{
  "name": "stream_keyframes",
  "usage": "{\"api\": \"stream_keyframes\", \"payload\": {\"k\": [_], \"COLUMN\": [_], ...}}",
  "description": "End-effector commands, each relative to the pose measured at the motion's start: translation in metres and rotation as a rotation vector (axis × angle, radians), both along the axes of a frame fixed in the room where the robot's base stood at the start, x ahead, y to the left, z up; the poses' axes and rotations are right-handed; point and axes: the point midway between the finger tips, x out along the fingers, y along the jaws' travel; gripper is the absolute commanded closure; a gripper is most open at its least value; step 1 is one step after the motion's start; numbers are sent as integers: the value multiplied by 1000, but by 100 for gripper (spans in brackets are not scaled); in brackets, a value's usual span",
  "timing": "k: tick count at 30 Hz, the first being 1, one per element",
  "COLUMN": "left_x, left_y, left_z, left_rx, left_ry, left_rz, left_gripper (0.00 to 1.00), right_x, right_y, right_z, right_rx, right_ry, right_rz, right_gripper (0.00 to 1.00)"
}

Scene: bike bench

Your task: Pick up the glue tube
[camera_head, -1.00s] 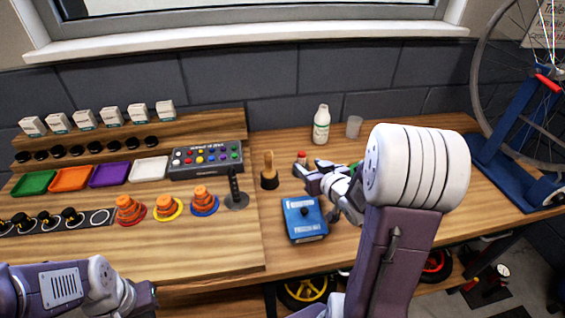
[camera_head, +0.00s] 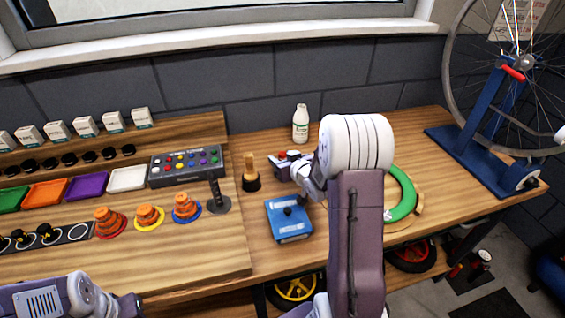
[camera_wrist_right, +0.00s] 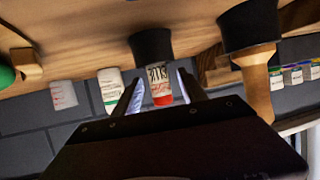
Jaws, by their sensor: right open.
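The glue tube (camera_wrist_right: 158,82) has a pale printed label and a red end, and sits in a black holder in the right wrist view. In the head view only a little of its red part (camera_head: 282,155) shows by my gripper. My right gripper (camera_wrist_right: 157,92) is open, with one finger on each side of the tube. I cannot tell whether the fingers touch it. In the head view the right gripper (camera_head: 283,165) is partly hidden by its own wrist. My left arm comes in at the bottom left; its fingers are not visible.
A wooden-handled tool (camera_head: 250,172) in a black holder stands just left of the right gripper. A blue box (camera_head: 288,221) lies in front. A white bottle (camera_head: 300,122) stands behind. A green ring (camera_head: 403,192) lies to the right, near the blue wheel stand (camera_head: 470,160).

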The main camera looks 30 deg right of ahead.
Motion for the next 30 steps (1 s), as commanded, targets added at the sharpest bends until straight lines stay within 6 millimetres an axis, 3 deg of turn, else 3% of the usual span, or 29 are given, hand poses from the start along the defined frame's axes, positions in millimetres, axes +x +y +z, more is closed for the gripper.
{"api": "stream_keyframes", "payload": {"k": [2, 3, 8, 19, 26, 30], "left_x": [0, 0, 0, 0, 0, 0], "left_y": [0, 0, 0, 0, 0, 0], "left_z": [0, 0, 0, 2, 15, 24], "left_rx": [0, 0, 0, 0, 0, 0], "left_ry": [0, 0, 0, 0, 0, 0], "left_rz": [0, 0, 0, 0, 0, 0], "left_gripper": [100, 100, 100, 100, 100, 100], "right_x": [0, 0, 0, 0, 0, -22], "right_y": [0, 0, 0, 0, 0, -24], "right_z": [0, 0, 0, 6, 46, 64], "right_rx": [0, 0, 0, -1, -4, -1], "right_ry": [0, 0, 0, -1, -6, -3], "right_rz": [0, 0, 0, 0, 0, -8], "right_gripper": [50, 56, 100, 100, 100, 100]}}
